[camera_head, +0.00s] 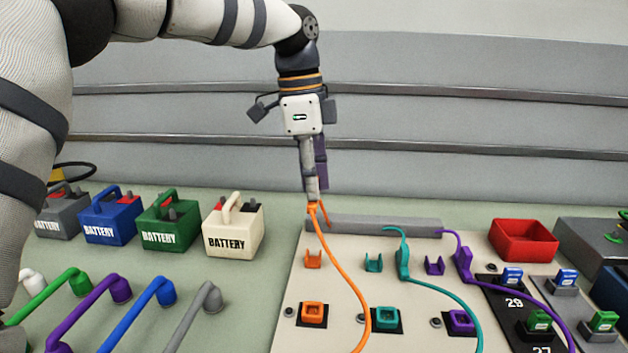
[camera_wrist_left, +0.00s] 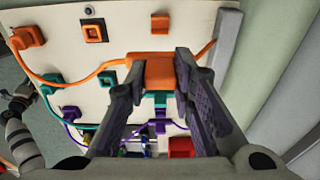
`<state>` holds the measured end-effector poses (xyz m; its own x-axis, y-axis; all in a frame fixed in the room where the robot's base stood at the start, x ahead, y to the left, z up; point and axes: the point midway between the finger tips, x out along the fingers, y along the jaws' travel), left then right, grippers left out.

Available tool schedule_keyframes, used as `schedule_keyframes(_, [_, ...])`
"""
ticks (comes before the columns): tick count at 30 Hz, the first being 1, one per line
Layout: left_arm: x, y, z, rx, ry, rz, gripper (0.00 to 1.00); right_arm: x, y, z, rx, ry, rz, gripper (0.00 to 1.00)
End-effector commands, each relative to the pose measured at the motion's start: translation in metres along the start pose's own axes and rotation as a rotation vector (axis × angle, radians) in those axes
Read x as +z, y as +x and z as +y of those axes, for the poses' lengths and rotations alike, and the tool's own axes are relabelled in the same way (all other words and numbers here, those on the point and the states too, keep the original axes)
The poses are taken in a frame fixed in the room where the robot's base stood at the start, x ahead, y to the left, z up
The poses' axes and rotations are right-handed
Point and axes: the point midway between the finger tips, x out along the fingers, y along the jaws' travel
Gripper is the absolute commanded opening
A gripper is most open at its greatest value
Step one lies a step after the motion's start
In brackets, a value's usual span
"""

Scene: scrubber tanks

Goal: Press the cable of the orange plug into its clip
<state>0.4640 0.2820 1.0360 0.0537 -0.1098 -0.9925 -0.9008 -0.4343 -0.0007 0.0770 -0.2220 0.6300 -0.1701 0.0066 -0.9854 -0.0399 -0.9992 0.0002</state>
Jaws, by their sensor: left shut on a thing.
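My left gripper (camera_head: 313,198) is shut on an orange block on the orange cable, above the back edge of the panel. The left wrist view shows this orange block (camera_wrist_left: 155,70) between the fingers. The orange cable (camera_head: 350,265) runs from the grip down over the panel towards me; a short length also leaves the other side of the block. The fork-shaped orange clip (camera_head: 313,259) stands on the panel in front of the grip, apart from the block, and looks empty. The orange socket (camera_head: 312,313) is nearer me. My right arm (camera_wrist_left: 22,135) shows in the left wrist view; its jaws are unclear.
The teal clip (camera_head: 373,262) and purple clip (camera_head: 434,265) stand to the right, with teal and purple cables beside them. A grey bar (camera_head: 375,226) runs along the panel's back. Several batteries (camera_head: 170,226) stand left; a red bin (camera_head: 523,240) stands right.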

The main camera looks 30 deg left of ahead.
Motion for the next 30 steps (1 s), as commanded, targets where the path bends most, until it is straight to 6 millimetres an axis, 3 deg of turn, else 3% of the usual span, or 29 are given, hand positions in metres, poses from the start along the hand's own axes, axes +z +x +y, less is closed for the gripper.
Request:
schedule_keyframes(5, [0.0,0.003,0.0,0.0,0.0,0.0,0.04,0.0,0.0,0.0,0.0,0.0,0.001,0.4])
schedule_keyframes(30, [0.012,0.092,0.0,0.003,-0.001,-0.003,0.04,-0.005,-0.006,0.0,-0.001,0.0,0.022,0.4])
